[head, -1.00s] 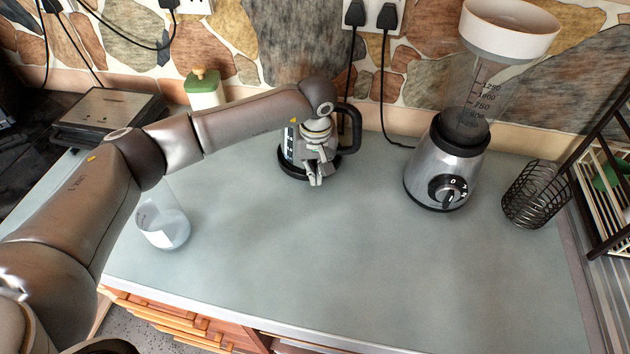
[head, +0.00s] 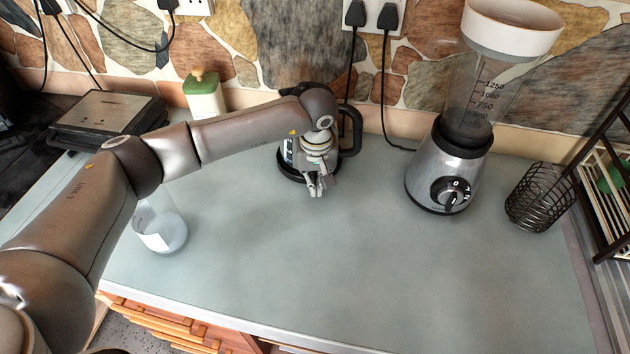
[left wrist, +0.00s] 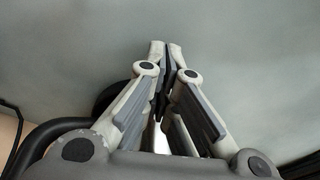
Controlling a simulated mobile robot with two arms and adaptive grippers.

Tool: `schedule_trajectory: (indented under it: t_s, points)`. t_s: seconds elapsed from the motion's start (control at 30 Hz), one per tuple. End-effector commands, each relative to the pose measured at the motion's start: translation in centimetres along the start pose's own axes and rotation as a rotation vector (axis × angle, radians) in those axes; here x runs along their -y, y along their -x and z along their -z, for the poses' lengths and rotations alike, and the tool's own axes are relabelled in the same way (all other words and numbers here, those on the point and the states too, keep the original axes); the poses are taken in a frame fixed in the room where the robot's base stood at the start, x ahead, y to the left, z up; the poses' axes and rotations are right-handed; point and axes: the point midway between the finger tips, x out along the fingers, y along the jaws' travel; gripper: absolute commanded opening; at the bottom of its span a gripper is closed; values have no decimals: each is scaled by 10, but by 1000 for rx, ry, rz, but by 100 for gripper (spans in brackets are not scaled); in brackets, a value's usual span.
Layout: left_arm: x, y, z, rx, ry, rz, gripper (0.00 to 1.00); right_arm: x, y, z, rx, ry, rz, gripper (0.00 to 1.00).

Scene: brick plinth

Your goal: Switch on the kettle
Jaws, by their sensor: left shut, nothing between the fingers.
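The kettle (head: 287,158) stands on the counter by the back wall, with its black handle (head: 356,132) on its right side. My left arm and gripper cover most of it, and its switch is hidden. My left gripper (head: 319,190) is in front of the kettle, pointing down, shut and empty. In the left wrist view the fingertips (left wrist: 166,45) are close together over bare counter, and a dark curved part, probably the kettle's handle or base (left wrist: 55,128), shows at the left. I cannot tell if the gripper touches the kettle. My right gripper is not in view.
A blender (head: 450,165) stands right of the kettle, beside a black wire basket (head: 540,196). A glass container (head: 160,228) sits below my left arm. A green-topped bottle (head: 204,97) and a flat grill (head: 105,118) stand at the back left. The middle counter is clear.

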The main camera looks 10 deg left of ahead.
Motion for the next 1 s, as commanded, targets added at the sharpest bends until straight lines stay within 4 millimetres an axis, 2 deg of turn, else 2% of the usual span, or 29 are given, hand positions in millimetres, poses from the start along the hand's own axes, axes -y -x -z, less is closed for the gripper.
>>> schedule_trajectory:
  t_s: [0.17,0.47,0.57,0.67,1.0]
  points:
    - [0,9,-17,0,-2,0,0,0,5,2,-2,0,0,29]
    - [0,9,-18,0,0,0,0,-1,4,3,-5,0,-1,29]
    - [0,15,-18,-2,0,-1,0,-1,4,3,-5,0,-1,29]
    - [0,29,-17,-4,-1,-2,0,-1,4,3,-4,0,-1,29]
    - [0,100,-18,-4,-1,-2,0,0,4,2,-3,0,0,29]
